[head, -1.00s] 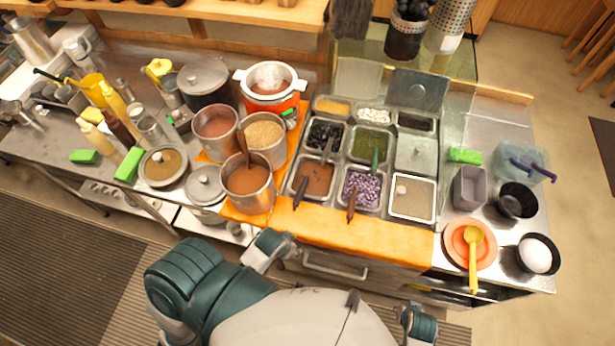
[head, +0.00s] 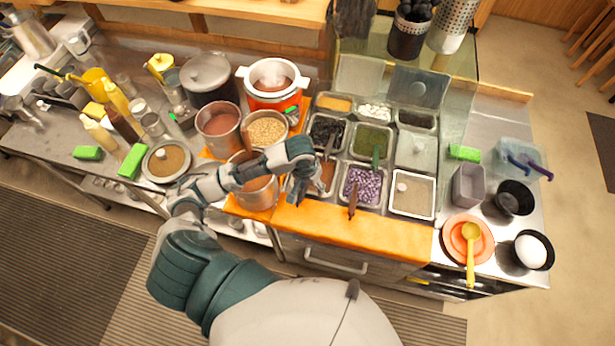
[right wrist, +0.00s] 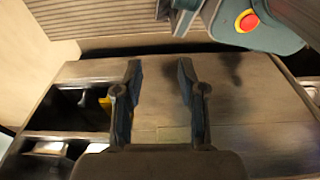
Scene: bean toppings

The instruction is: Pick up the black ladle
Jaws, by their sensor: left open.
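My left gripper (head: 302,188) hangs over the pan of brown sauce (head: 327,178) in the head view, its jaws open and small in the picture. A dark utensil handle stood at this pan's near left side earlier; the gripper now overlaps that spot, so I cannot tell whether they touch. Another dark handle (head: 329,146) stands in the pan of black beans (head: 321,129), just behind the wrist. A dark brown handle (head: 352,204) leans out of the purple onion pan (head: 374,172). My right gripper (right wrist: 158,75) is open and empty in the right wrist view.
Metal pots, one with grain (head: 267,128), stand left of the pans, partly behind my left arm. An orange board (head: 390,236) runs along the front edge. At right are a peach plate (head: 455,249) with a yellow ladle (head: 470,262), and black bowls (head: 514,198).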

